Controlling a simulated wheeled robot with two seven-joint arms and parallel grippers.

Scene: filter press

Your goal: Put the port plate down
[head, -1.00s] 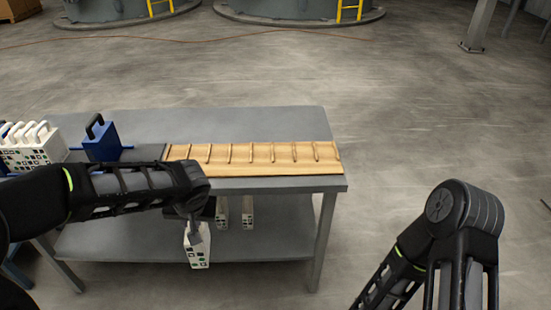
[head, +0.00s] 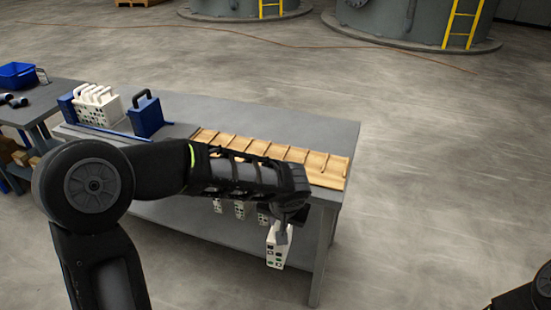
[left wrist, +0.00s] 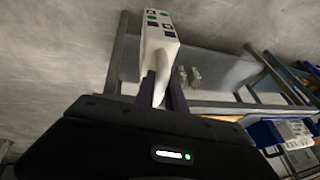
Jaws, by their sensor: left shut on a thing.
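My left gripper (head: 283,228) is shut on the port plate (head: 275,252), a white slab with dark and coloured square ports. The plate hangs below the gripper in front of the table's right front corner, apart from the table. In the left wrist view the plate (left wrist: 158,48) is held by its white handle between the fingers (left wrist: 163,88). The wooden slotted rack (head: 328,170) lies on the grey table, behind my left forearm, which hides part of it. My right gripper is not in view; only part of my right arm shows at the lower right.
A white plate pack with handles (head: 98,105) and a blue block with a dark handle (head: 146,115) stand at the table's left. Several white plates (head: 240,209) show below the tabletop. A blue bin (head: 18,75) sits on another table. The floor at right is clear.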

